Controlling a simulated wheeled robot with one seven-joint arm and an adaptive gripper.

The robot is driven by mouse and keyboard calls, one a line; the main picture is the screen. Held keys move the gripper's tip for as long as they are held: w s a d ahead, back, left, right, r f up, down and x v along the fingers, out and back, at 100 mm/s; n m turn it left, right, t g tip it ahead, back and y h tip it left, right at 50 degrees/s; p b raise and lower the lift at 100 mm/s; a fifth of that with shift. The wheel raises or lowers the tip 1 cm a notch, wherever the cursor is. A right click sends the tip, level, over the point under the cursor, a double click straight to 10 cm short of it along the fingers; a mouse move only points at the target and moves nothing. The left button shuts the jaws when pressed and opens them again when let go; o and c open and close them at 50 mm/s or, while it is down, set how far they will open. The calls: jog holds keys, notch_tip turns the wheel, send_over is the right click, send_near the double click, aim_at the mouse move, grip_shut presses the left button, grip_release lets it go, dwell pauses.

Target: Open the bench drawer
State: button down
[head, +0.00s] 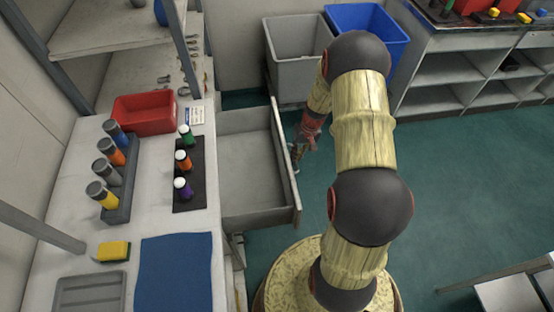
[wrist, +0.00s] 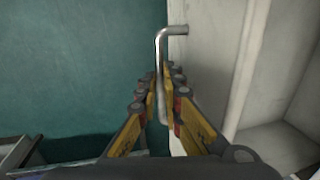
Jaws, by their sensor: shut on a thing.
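The bench drawer (head: 247,205) is pulled out from the right side of the bench and looks empty inside in the head view. Its front panel (wrist: 205,60) shows as a pale surface in the wrist view. A metal bar handle (wrist: 160,50) stands out from that panel. My gripper (wrist: 162,88) is shut on the handle, with a finger on each side of it. In the head view my gripper (head: 298,155) is at the outer face of the drawer front, partly hidden by my arm.
The bench top (head: 75,235) carries a red bin (head: 144,114), two bottle racks, a yellow sponge (head: 112,251) and a blue mat (head: 176,272). A grey bin (head: 297,60) and a blue bin (head: 385,30) stand beyond the drawer.

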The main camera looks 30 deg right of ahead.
jog(key=shift+s+d, duration=0.3)
jog(key=shift+d, duration=0.35)
jog(key=shift+s+d, duration=0.25)
jog(key=shift+d, duration=0.4)
jog(key=shift+s+d, duration=0.3)
jog(key=shift+d, duration=0.35)
jog(key=c, duration=1.9)
grip_release()
jog(key=shift+r, duration=0.1)
jog(key=r, duration=0.4)
jog(key=d+r, duration=0.1)
jog(key=r, duration=0.2)
jog(key=d+r, duration=0.1)
jog(key=r, duration=0.3)
jog(key=shift+s+d+r, duration=0.1)
jog(key=shift+s+r, duration=0.2)
jog(key=shift+s, duration=0.1)
